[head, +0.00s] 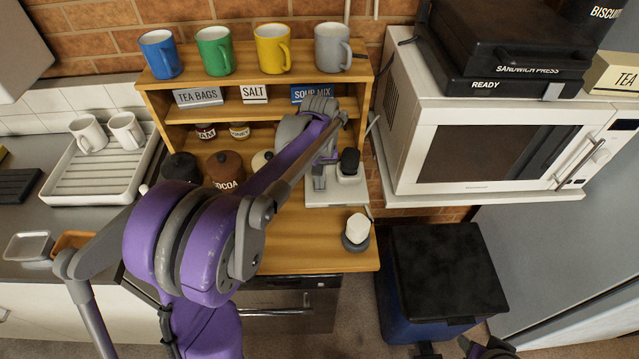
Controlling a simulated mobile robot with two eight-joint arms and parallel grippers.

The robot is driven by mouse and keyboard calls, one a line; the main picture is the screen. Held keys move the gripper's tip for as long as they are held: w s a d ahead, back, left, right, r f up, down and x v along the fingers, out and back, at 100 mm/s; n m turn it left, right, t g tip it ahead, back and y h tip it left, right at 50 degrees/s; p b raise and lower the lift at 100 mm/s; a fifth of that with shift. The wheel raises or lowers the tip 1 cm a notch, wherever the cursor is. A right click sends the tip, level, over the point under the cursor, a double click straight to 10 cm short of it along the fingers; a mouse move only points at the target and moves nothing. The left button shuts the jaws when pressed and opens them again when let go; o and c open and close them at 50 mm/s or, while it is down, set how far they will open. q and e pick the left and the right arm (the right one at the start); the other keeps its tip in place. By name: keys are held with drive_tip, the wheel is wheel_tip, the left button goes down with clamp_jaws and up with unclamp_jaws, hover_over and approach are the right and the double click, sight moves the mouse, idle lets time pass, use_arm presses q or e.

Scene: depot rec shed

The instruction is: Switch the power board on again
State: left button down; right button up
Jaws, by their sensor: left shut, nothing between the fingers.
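The power board appears to be the pale flat block (336,197) at the right end of the wooden shelf unit's lower surface. A black plug-like piece (349,160) stands upright on its right part. My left arm reaches across the shelf, and my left gripper (319,183) points down at the board's left part, shut and empty. I cannot tell whether it touches the board. The gripper and arm hide part of the board, and its switch cannot be made out. My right gripper (487,348) shows only partly at the bottom edge; its jaws are unclear.
A white-topped piece with a dark base (356,230) stands at the wooden surface's front right. A cocoa jar (224,170) and other jars stand left of the board. Mugs (273,48) line the top shelf. A microwave (480,150) is to the right, above a dark-lidded bin (443,270).

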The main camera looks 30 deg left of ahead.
use_arm(q)
drive_tip(key=shift+f, duration=0.2)
use_arm(e)
drive_tip(key=shift+f, duration=0.15)
use_arm(q)
drive_tip(key=shift+r, duration=0.1)
drive_tip(key=shift+r+p, duration=1.6)
drive_tip(key=shift+r, duration=1.9)
use_arm(e)
drive_tip(key=r, duration=0.1)
drive_tip(key=w+r, duration=0.1)
drive_tip(key=r, duration=0.2)
drive_tip(key=shift+w+r, duration=0.35)
drive_tip(key=shift+w, duration=0.05)
use_arm(q)
drive_tip(key=s+d+f+m+t, duration=0.1)
drive_tip(key=s+d+m+t, duration=0.2)
drive_tip(key=s, duration=0.6)
drive_tip(key=s+d+f+m+t, duration=0.1)
drive_tip(key=s+d+m+t, duration=0.1)
drive_tip(key=s+d, duration=0.5)
drive_tip(key=s+m, duration=0.1)
drive_tip(key=s, duration=0.2)
drive_tip(key=shift+s+d+t, duration=0.15)
drive_tip(key=shift+t, duration=0.25)
